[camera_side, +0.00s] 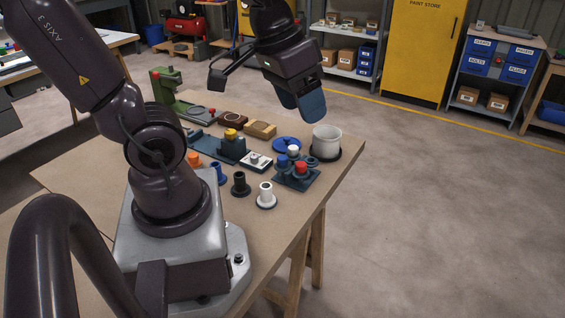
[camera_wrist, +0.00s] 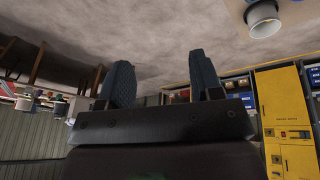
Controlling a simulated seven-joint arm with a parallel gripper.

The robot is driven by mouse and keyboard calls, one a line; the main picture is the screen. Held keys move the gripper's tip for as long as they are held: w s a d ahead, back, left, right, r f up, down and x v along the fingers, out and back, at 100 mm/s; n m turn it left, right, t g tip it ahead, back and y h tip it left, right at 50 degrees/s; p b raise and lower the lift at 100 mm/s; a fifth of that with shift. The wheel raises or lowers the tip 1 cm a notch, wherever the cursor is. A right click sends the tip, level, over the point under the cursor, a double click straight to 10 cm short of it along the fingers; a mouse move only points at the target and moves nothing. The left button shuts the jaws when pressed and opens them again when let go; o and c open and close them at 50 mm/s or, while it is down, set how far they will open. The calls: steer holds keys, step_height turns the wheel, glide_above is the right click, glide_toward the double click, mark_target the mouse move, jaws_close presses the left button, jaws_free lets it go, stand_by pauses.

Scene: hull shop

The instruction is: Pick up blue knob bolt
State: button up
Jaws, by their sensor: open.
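A small blue knob (camera_side: 283,160), seemingly the blue knob bolt, shows in the side view on a dark blue plate (camera_side: 284,179). It stands beside a red knob (camera_side: 300,167) and a white knob (camera_side: 293,150). Its shank is hidden. My gripper (camera_side: 301,110) is above and apart from the table's far right end, higher than the plate. In the wrist view my gripper (camera_wrist: 162,75) is open with nothing between its fingers. I cannot pick out the blue knob in the wrist view.
A white pot (camera_side: 326,142) stands near the table's right edge. A blue disc (camera_side: 287,145), a white flanged part (camera_side: 266,195), a black one (camera_side: 241,184) and a blue one (camera_side: 218,173) stand nearby. A green fixture (camera_side: 166,86) is at the back. The front right of the wooden table (camera_side: 285,210) is clear.

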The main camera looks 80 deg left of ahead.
steer(key=w+a+f+n+t, duration=0.4)
steer(key=w+a+f+n, duration=0.4)
steer(key=w, duration=0.4)
steer(key=n+g+y, duration=0.5)
steer(key=n+g, duration=0.2)
steer(key=g, duration=0.1)
glide_toward(283, 157)
steer(key=x, duration=0.9)
steer(key=shift+f, duration=0.15)
steer(key=shift+c, duration=0.3)
steer(key=c, duration=0.9)
